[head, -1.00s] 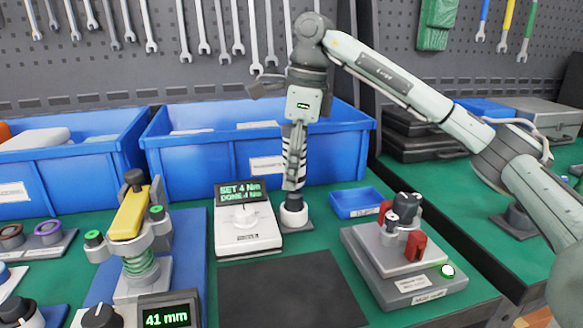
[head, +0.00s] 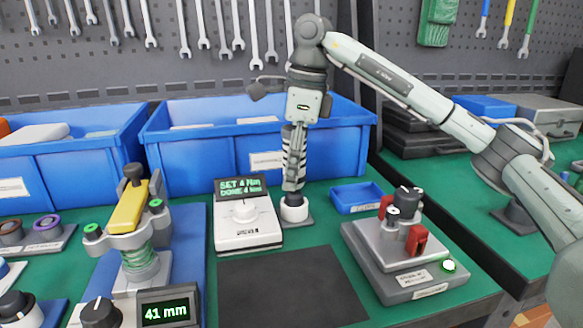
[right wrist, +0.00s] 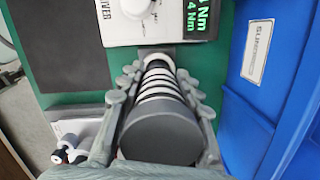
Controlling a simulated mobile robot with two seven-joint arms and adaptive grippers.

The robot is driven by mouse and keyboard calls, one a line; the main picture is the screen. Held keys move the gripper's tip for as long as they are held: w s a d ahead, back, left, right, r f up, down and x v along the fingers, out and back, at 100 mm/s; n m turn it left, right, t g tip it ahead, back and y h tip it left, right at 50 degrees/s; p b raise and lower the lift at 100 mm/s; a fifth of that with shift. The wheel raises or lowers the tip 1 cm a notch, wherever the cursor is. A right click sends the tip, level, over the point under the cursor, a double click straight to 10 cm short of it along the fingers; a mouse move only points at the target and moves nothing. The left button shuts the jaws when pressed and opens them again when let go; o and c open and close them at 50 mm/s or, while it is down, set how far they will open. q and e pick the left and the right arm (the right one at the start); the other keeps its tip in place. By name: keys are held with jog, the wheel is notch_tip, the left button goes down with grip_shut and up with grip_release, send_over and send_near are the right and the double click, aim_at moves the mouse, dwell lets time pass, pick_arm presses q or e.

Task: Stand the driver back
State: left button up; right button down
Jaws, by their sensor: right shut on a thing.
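The driver (head: 286,140) is a dark cylinder with black and white stripes. It stands upright in the head view, in front of the right blue bin. My right gripper (head: 293,185) points down and is shut on it. The driver's lower end meets a white ring on a small grey base (head: 294,209); whether it is fully seated I cannot tell. In the right wrist view the striped driver (right wrist: 162,110) lies between both fingers, its dark end towards the camera and the white ring (right wrist: 158,60) beyond. My left gripper is in neither view.
The torque display box (head: 247,222), reading SET 4 Nm and DONE 4 Nm, stands just left of the base. A blue tray (head: 355,198) and a grey fixture with red clamps (head: 405,262) stand to the right. A dark mat (head: 290,290) lies clear in front. Blue bins (head: 225,150) stand behind.

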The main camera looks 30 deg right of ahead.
aim_at(291, 128)
jog(key=shift+f+b, duration=0.3)
jog(key=shift+f, duration=0.4)
dwell(1.4)
jog(key=c, duration=1)
grip_release()
jog(key=shift+f, duration=0.1)
notch_tip(291, 128, up, 6)
jog(key=p, duration=0.4)
jog(key=shift+p, duration=0.35)
jog(key=shift+r, duration=1.55)
